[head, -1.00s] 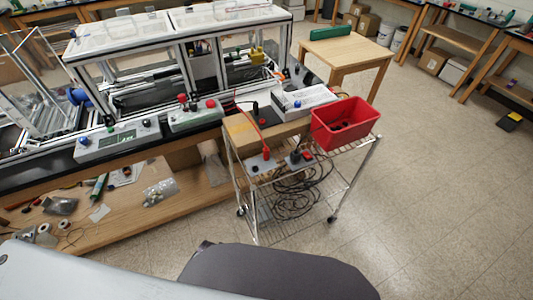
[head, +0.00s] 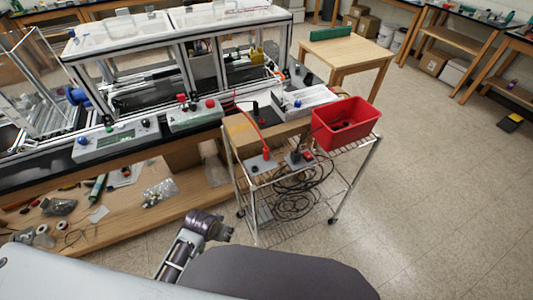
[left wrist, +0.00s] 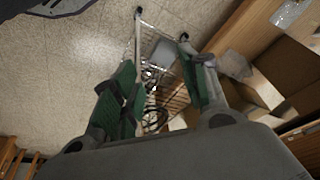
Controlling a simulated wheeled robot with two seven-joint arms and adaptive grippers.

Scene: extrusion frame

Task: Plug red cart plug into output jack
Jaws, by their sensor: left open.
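The red plug (head: 266,153) stands upright on a grey box (head: 256,166) on the wire cart, with a red cable rising from it toward the bench. A black round socket is beside it on the same box. I cannot tell which jack is the output jack. My left arm (head: 205,226) shows low in the head view, in front of and left of the cart, well apart from the plug. In the left wrist view, my left gripper (left wrist: 164,84) has its green-padded fingers spread and empty, with the cart below and beyond them. My right gripper is out of view.
The wire cart (head: 352,185) also carries a red bin (head: 343,123), a cardboard box (head: 240,132) and coiled black cables (head: 295,190). Control boxes (head: 115,140) with buttons line the bench edge behind. A lower wooden shelf (head: 120,225) holds loose tools. Floor right of the cart is clear.

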